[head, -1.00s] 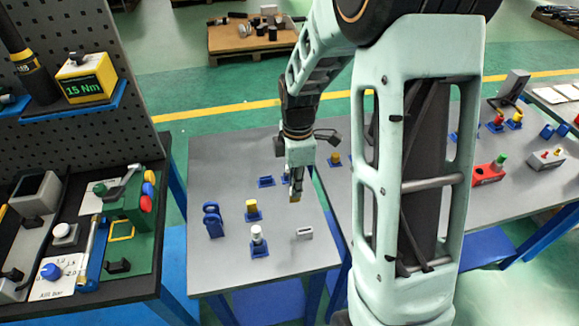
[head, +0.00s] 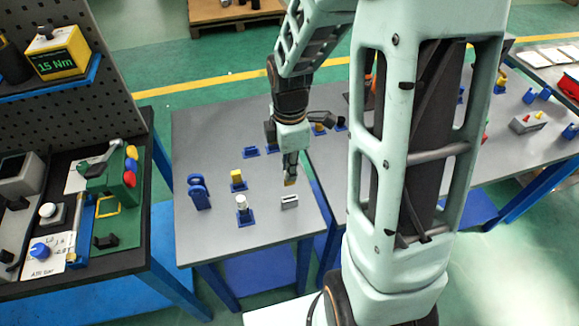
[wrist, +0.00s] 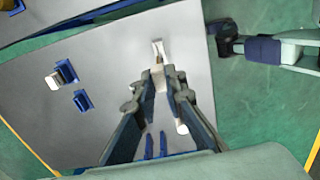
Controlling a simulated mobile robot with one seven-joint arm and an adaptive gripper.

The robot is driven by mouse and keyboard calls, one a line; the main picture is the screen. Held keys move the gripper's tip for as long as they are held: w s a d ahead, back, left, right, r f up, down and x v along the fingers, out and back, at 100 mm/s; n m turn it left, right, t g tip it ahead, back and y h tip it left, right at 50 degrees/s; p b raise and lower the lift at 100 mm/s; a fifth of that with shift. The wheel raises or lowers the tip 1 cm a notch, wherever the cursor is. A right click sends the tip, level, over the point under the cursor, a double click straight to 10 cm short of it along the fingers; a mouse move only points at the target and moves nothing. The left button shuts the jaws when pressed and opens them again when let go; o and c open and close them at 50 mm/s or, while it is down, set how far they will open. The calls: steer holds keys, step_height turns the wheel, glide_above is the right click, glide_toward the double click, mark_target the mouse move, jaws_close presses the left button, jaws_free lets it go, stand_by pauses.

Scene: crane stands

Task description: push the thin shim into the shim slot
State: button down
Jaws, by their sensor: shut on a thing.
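My gripper (head: 290,182) points down over the right part of the grey table, just behind the small light-grey slotted block (head: 289,202). In the wrist view its two fingertips (wrist: 162,75) are nearly together, with a pale thin piece, seemingly the thin shim (wrist: 159,82), between them. In the head view a small yellowish bit shows at the fingertips. The slotted block (wrist: 158,48) stands just beyond the fingertips in the wrist view. Its slot is hard to make out, and I cannot tell whether the shim touches the block.
A white cylinder on a blue base (head: 242,207), a yellow piece on a blue base (head: 237,178) and a blue ringed stand (head: 199,192) stand left of the block. A tool bench (head: 75,285) is at far left. Grey tabletop (head: 265,238) is clear in front.

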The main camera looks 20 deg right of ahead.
steer(key=shift+f+b, duration=1.7)
steer(key=shift+f, duration=0.85)
steer(key=shift+f+b, duration=1.6)
steer(key=shift+f, duration=0.55)
steer(key=c, duration=1.9)
jaws_free()
steer(key=shift+r, duration=0.1)
step_height(320, 180, up, 5)
steer(key=p, duration=0.4)
steer(key=shift+p, duration=0.3)
